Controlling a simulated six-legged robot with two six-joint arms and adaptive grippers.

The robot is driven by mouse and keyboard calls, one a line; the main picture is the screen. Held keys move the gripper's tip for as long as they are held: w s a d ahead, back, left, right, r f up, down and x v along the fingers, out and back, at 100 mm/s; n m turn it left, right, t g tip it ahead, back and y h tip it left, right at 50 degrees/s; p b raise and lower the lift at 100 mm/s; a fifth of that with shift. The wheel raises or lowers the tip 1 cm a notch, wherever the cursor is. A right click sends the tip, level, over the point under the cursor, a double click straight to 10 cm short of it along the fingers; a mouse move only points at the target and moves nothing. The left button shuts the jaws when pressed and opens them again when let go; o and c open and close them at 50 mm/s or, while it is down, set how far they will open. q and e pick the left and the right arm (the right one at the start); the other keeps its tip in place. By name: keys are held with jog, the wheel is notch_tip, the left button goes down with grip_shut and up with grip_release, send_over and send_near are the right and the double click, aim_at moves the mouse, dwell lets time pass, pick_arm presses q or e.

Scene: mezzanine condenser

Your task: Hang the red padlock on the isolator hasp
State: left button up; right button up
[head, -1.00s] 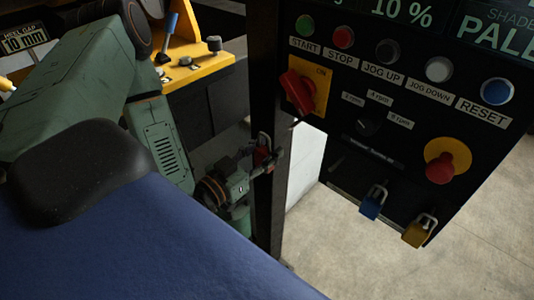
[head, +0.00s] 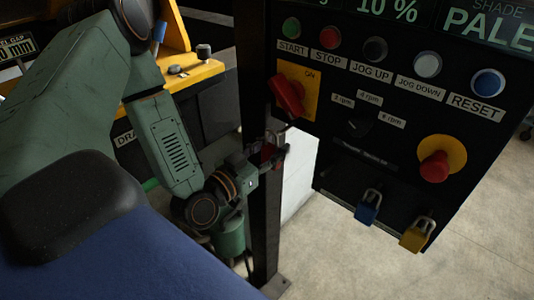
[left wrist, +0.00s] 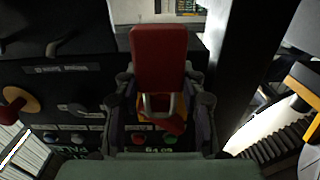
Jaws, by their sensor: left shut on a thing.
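The red padlock (head: 267,152) is in my left gripper (head: 275,154), which is shut on it, just below and left of the isolator in the head view. In the left wrist view the padlock's red body (left wrist: 158,58) stands between the fingers (left wrist: 160,92). Its metal shackle (left wrist: 157,104) points towards the isolator. The isolator's red handle (head: 288,96) sits on a yellow plate (head: 314,84) marked ON. The handle also shows behind the shackle in the left wrist view (left wrist: 174,125). The hasp is too small and dark to make out. My right gripper is out of view.
The black panel carries a row of buttons, a red emergency stop (head: 433,167) on yellow, and a blue padlock (head: 368,207) and yellow padlock (head: 416,236) at its lower edge. A dark post (head: 263,225) stands close by my left gripper. A yellow console (head: 190,75) is at the left.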

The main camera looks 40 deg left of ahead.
pick_arm(q)
jog(key=shift+w+a+f+b, duration=0.15)
jog(key=shift+w+b, duration=0.3)
jog(key=shift+w, duration=0.2)
jog(key=shift+w+d+f+b, duration=0.1)
jog(key=shift+w+f+b, duration=0.1)
jog(key=shift+w+b, duration=0.45)
jog(key=shift+w+d+f+b, duration=0.1)
jog(key=shift+w+f+b, duration=0.1)
jog(key=shift+w+b, duration=0.45)
jog(key=shift+w+d+f+b, duration=0.15)
jog(key=shift+w+b, duration=0.25)
jog(key=shift+w, duration=0.4)
jog(key=shift+a, duration=0.15)
jog(key=o, duration=1.3)
jog(key=shift+f, duration=0.1)
jog(key=shift+s, duration=0.1)
